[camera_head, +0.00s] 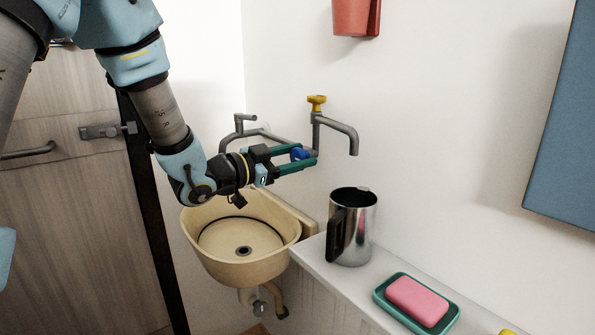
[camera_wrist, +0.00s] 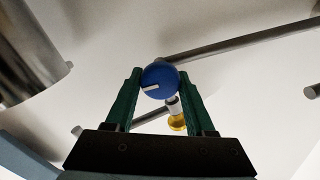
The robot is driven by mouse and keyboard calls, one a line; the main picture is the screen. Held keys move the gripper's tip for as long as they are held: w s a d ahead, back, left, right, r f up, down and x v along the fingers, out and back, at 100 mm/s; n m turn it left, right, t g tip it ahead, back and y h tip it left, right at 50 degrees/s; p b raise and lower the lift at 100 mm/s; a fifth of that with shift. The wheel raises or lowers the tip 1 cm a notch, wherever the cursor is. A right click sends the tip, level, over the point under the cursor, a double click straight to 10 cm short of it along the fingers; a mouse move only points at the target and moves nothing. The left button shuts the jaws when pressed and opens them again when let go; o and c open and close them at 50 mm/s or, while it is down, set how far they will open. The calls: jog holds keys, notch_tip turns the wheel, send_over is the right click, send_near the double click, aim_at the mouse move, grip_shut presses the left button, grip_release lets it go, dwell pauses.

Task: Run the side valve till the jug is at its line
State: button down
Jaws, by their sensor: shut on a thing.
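My gripper (camera_head: 307,155) is shut on the blue knob (camera_head: 298,153) of the side valve, one green finger on each side. In the wrist view the blue knob (camera_wrist: 160,74) sits between the fingertips, with a white mark pointing left. The steel jug (camera_head: 364,228) with a dark handle stands upright on the white ledge, below the open end of the grey spout (camera_head: 353,143). I see no stream from the spout. The jug's inside, its level and any line on it cannot be seen. A yellow knob (camera_head: 317,101) tops the wall tap.
A cream basin (camera_head: 207,245) is below my gripper. A second grey spout (camera_head: 240,131) is over it. A teal dish (camera_head: 447,318) with pink soap (camera_head: 418,298) lies on the ledge (camera_head: 345,283) right of the jug. A red container (camera_head: 352,17) hangs above.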

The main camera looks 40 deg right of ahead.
dwell(0.3)
jog(key=shift+c, duration=1.4)
grip_release()
jog(key=a+b, duration=0.2)
jog(key=a, duration=0.8)
jog(key=shift+w+a+b, duration=0.3)
jog(key=shift+a, duration=0.1)
